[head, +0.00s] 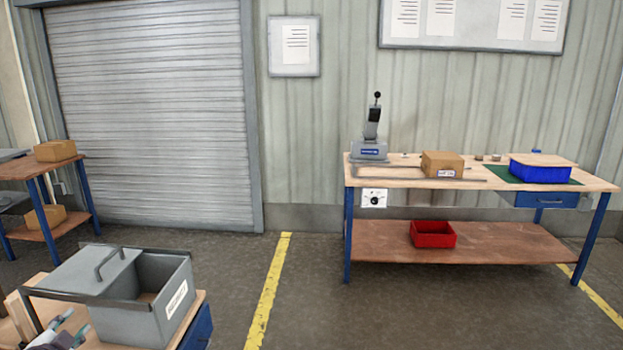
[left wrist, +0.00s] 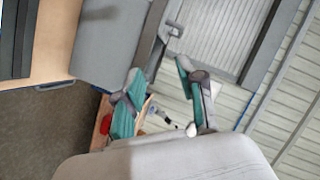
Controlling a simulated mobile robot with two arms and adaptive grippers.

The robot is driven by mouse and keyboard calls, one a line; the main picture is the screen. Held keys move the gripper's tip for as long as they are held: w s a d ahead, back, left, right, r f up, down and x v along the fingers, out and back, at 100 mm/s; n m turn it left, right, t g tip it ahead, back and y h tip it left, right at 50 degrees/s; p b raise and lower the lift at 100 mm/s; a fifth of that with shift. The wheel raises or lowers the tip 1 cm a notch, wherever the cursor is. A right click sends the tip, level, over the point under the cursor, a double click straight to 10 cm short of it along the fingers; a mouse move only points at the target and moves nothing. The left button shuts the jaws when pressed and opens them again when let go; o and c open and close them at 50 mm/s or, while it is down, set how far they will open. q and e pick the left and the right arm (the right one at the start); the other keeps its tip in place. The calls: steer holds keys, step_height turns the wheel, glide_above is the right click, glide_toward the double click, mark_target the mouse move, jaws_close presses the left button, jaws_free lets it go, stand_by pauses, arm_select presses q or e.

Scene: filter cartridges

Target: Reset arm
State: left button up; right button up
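My left gripper (head: 72,330) shows at the lower left edge of the head view, beside the near left corner of a grey box (head: 176,312). Its two teal-padded fingers stand apart with nothing seen between them in the left wrist view (left wrist: 158,82). The grey box has a white label on its front. Its grey lid (head: 92,270), with a bar handle, lies over the left part, and the right part is open. The inside is only partly visible. My right gripper is in neither view.
The box stands on a wooden-topped bench (head: 196,308). Across the floor, another workbench (head: 488,178) holds a lever press (head: 370,148), a cardboard box (head: 442,164) and a blue bin (head: 540,170). A red bin (head: 433,234) sits on its lower shelf. The floor between is clear.

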arm_select(q)
steer(key=s+d+f+n+g+h, duration=0.1)
steer(key=s+d+f+g, duration=0.2)
steer(key=s+d+f, duration=0.35)
steer(key=s+d+f+n+g+h, duration=0.15)
steer(key=s+d+f, duration=0.25)
steer(key=d+f, duration=0.45)
steer(key=s+d+n+g+h, duration=0.1)
steer(key=s+d+n+g, duration=0.15)
steer(key=s+d, duration=0.7)
steer(key=s+d+n+g+h, duration=0.1)
steer(key=s+d+g, duration=0.4)
steer(key=s, duration=0.7)
steer(key=s+f+x, duration=0.1)
steer(key=s+x, duration=0.2)
steer(key=x, duration=0.9)
steer(key=s+a+x, duration=0.1)
steer(key=s+x, duration=0.2)
steer(key=x, duration=1)
steer(key=s+a+f+g, duration=0.1)
steer(key=s+a+f, duration=0.1)
steer(key=s+f, duration=1.5)
steer(key=shift+f+g, duration=0.3)
